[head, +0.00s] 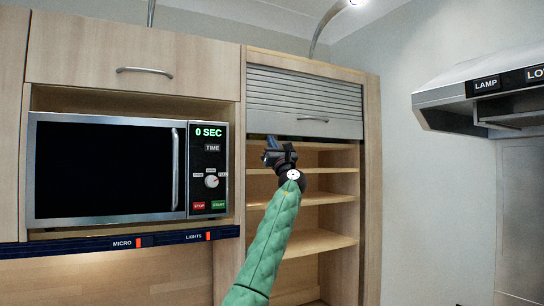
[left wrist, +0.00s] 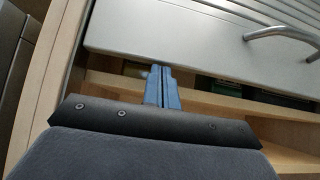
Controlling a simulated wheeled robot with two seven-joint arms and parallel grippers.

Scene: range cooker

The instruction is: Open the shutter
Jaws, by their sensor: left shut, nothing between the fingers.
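The grey slatted shutter (head: 302,98) covers the upper part of the tall wooden cabinet in the head view. Below its bottom edge the cabinet is open and shelves show. A small metal handle (head: 312,119) sits low on the shutter; it also shows at upper right in the left wrist view (left wrist: 280,33). My left gripper (head: 272,141) is just below the shutter's bottom edge, left of the handle. In the left wrist view its blue fingers (left wrist: 161,74) are together and empty, close to the lower edge; I cannot tell whether they touch it. My right gripper is out of view.
A microwave (head: 105,168) stands in the cabinet section to the left, under a drawer (head: 140,55). The cabinet's wooden shelves (head: 315,198) lie below the shutter. A range hood (head: 480,92) juts out at the right, with bare wall between.

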